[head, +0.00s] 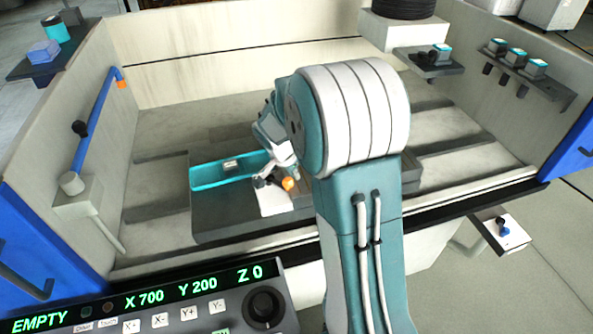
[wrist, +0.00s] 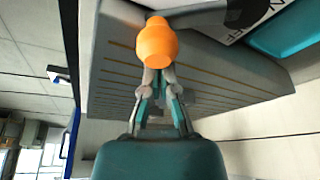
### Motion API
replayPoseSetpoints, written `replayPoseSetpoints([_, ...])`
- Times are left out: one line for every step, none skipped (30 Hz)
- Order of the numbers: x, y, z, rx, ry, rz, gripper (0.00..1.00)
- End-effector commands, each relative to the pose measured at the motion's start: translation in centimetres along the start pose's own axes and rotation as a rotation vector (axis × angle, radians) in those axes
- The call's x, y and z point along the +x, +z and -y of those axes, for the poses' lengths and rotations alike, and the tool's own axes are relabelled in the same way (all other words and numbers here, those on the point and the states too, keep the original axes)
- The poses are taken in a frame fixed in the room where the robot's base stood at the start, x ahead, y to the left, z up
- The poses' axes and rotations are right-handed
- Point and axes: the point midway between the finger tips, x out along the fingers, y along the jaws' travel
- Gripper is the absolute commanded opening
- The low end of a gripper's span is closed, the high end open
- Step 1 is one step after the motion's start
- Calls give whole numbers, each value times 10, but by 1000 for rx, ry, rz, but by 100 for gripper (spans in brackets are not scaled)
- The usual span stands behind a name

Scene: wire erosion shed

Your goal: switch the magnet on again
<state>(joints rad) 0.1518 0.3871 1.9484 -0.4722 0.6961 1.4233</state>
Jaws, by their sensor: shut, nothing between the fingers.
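The magnet's lever has an orange knob (wrist: 156,42) on a dark arm that runs to a round dark pivot (wrist: 242,12). The knob also shows in the head view (head: 288,184), at the right of the pivot. A white plate (head: 278,203) lies under the lever; its lettering is cut off in the wrist view. The magnet block (wrist: 205,70) is grey with yellowish stripes. My gripper (wrist: 157,76) is shut and empty, its tips right at the knob; I cannot tell whether they touch. My arm hides part of the block in the head view.
A teal tray (head: 208,184) with a small pale piece stands left of the lever. A control panel (head: 180,303) reads EMPTY, X 700, Y 200, Z 0. Tank walls surround the work area. A blue pipe (head: 98,108) stands at left; shelves (head: 545,83) hang at right.

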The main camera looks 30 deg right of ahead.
Motion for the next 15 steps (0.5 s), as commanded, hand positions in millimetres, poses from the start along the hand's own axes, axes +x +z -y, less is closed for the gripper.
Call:
replayPoseSetpoints([0,0,0,0,0,0,0])
replayPoseSetpoints([0,0,0,0,0,0,0])
replayPoseSetpoints([0,0,0,0,0,0,0])
replayPoseSetpoints([0,0,0,0,0,0,0])
replayPoseSetpoints([0,0,0,1,0,0,0])
replayPoseSetpoints([0,0,0,2,1,0,0])
replayPoseSetpoints([0,0,0,4,2,0,0])
replayPoseSetpoints([0,0,0,7,3,0,0])
replayPoseSetpoints([0,0,0,13,5,0,0])
replayPoseSetpoints([0,0,0,19,7,0,0])
replayPoseSetpoints([0,1,0,27,10,0,0])
replayPoseSetpoints([0,1,-1,36,13,0,0])
replayPoseSetpoints([0,1,-1,42,15,0,0])
replayPoseSetpoints([0,1,-1,47,16,0,0])
replayPoseSetpoints([0,1,-1,52,18,0,0])
